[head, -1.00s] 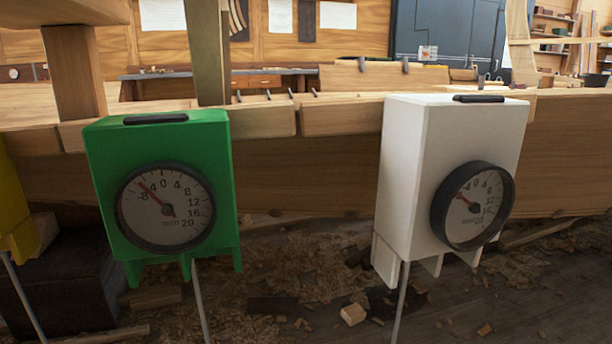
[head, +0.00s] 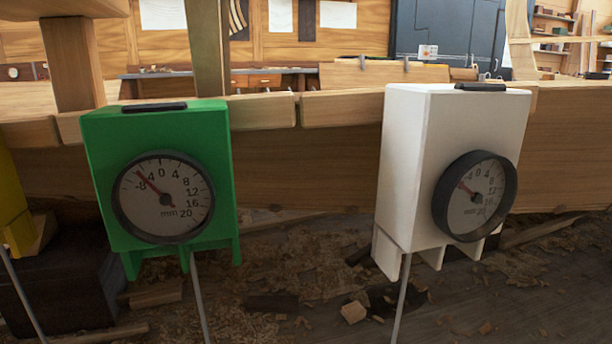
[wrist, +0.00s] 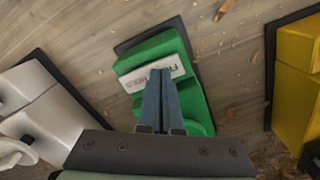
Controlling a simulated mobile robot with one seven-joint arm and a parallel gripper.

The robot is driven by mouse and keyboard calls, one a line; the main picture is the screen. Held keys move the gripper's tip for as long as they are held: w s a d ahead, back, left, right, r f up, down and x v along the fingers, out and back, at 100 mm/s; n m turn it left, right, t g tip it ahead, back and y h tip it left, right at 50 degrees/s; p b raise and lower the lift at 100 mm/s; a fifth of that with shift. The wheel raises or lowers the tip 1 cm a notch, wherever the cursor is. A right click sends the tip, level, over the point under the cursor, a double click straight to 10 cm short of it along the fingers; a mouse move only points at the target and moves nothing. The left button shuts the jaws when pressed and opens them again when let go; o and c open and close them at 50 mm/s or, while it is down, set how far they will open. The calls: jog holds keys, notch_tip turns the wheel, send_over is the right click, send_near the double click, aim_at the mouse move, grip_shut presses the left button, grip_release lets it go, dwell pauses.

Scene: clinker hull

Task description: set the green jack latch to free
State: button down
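The green jack shows in the head view as a green box (head: 210,180) with a round dial (head: 163,198), its red needle pointing up-left. In the wrist view the green jack (wrist: 195,100) lies below my gripper, on a dark base plate.
A white jack (head: 410,170) with a similar dial stands to the right in the head view. A yellow jack (head: 12,205) is at the left edge. In the wrist view the white jack (wrist: 45,110) is left, the yellow one (wrist: 295,90) right. Planks run behind the boxes.

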jog(key=shift+f, duration=0.2)
jog(key=shift+r, duration=0.1)
notch_tip(320, 180, up, 7)
jog(key=p, duration=0.7)
jog(key=shift+p, duration=0.35)
